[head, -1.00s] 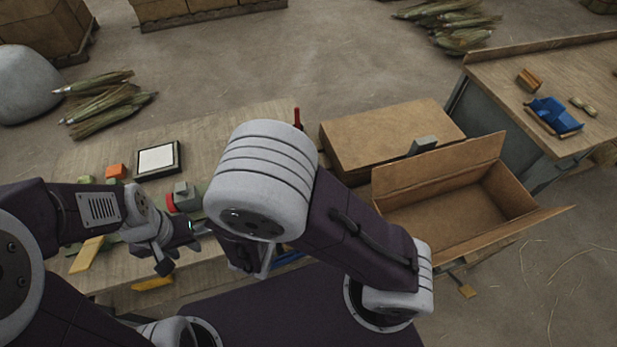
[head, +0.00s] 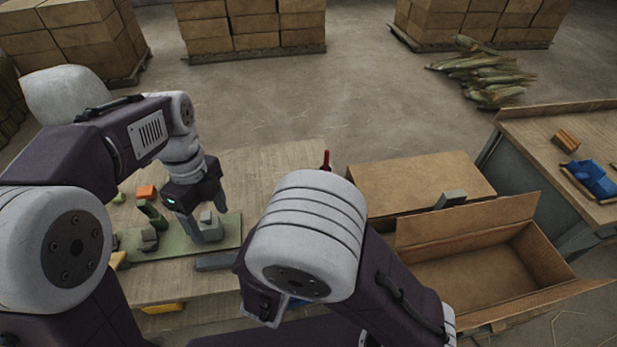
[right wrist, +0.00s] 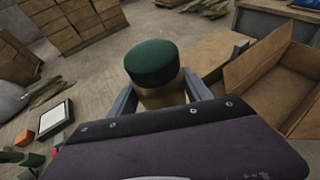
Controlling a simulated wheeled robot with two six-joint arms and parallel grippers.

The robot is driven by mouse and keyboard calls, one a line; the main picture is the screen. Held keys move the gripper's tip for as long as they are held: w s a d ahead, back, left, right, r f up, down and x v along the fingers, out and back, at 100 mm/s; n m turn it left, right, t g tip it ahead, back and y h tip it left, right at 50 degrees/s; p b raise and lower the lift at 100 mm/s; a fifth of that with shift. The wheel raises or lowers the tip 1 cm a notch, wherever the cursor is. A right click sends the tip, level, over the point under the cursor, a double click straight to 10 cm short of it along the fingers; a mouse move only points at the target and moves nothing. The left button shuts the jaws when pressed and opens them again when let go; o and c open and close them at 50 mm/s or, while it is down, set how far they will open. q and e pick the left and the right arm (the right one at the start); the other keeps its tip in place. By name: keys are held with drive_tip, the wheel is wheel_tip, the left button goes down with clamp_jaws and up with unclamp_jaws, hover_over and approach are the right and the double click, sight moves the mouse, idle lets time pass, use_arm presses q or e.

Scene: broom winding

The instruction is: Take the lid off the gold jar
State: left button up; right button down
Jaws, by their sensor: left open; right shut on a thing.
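In the right wrist view the gold jar (right wrist: 163,97) stands between the fingers of my right gripper (right wrist: 160,100), which is shut on it. Its dark green lid (right wrist: 152,62) sits on top of the jar. In the head view the jar and right fingers are hidden behind my right arm. My left gripper (head: 222,218) is open above the workbench (head: 285,170), fingers pointing down. A small grey block-like fixture (head: 208,226) shows between or just behind its fingers; I cannot tell whether they touch it. The left gripper is apart from the lid.
A green board (head: 175,240) with grey fixtures lies on the bench. An orange block (head: 147,191) is behind it, and a red bottle-like thing (head: 326,160) stands at the far edge.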

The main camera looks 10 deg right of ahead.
use_arm(q)
drive_tip(key=w+d+r+m, duration=0.3)
drive_tip(key=d+r+m, duration=0.3)
drive_tip(key=d+m, duration=0.25)
drive_tip(key=d, duration=0.3)
drive_tip(key=s+d+m, duration=0.1)
drive_tip(key=d+m, duration=0.1)
drive_tip(key=d, duration=0.3)
drive_tip(key=s+d+r+m+t, duration=0.1)
drive_tip(key=d, duration=0.4)
drive_tip(key=shift+s+m, duration=0.25)
wheel_tip(320, 180, down, 8)
drive_tip(key=shift+a+f, duration=0.1)
drive_tip(key=c, duration=1.5)
drive_tip(key=shift+o, duration=0.2)
drive_tip(key=n, duration=1.1)
drive_tip(key=shift+n, duration=0.4)
drive_tip(key=n, duration=1.3)
drive_tip(key=shift+r, duration=0.2)
drive_tip(key=n, duration=0.6)
drive_tip(key=shift+n, duration=0.3)
drive_tip(key=n, duration=0.9)
drive_tip(key=shift+n, duration=0.3)
drive_tip(key=n, duration=1.3)
drive_tip(key=shift+w+r, duration=0.1)
